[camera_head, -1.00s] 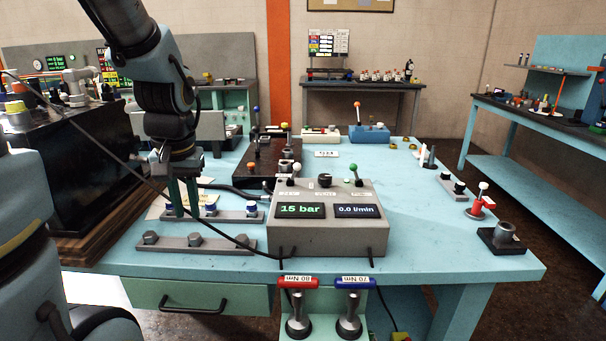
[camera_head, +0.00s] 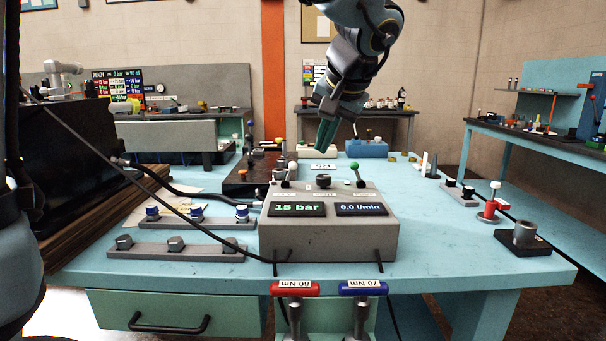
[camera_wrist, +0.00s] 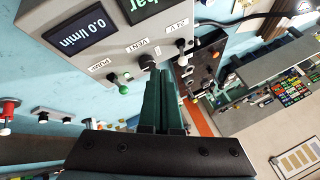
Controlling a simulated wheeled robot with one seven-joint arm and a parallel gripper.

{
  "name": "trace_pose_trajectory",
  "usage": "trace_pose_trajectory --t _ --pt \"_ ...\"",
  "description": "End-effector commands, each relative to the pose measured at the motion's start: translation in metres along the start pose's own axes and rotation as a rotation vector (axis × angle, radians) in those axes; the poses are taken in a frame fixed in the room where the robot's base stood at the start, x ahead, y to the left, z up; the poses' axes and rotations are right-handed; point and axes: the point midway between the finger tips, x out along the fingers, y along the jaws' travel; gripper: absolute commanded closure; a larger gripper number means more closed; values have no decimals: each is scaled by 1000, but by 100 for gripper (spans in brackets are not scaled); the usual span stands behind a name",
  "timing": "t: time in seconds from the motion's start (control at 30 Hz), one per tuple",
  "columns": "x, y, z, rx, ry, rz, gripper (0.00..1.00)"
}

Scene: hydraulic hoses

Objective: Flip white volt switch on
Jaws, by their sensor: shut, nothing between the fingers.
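A grey control box (camera_head: 328,238) with two displays, 15 bar and 0.0 l/min, stands on the light blue bench. The switch by the 24 V label (camera_wrist: 177,26) is a small dark-based lever (camera_wrist: 181,44), at the left of the box top in the head view (camera_head: 286,180). The dark VENT knob (camera_head: 323,181) sits in the middle and the green-tipped PUMP lever (camera_head: 355,168) at the right. My gripper (camera_head: 325,142) is shut and empty, pointing down above the box's far side; its green fingers show in the wrist view (camera_wrist: 163,82).
A black hose (camera_head: 185,187) and a thin cable pass there. A red valve (camera_head: 491,208) and a dark socket block (camera_head: 523,237) stand right.

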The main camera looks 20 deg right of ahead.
Motion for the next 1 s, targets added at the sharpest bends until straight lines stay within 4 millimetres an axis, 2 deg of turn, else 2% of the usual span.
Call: trace_pose_trajectory --t 0.13,0.57,0.77,1.0 --pt "-8 11 -6 10 28 -7 100" --pt "-8 11 -8 10 31 -9 100" --pt "14 10 -8 12 27 -11 100" --pt "64 9 -9 11 26 -11 100"
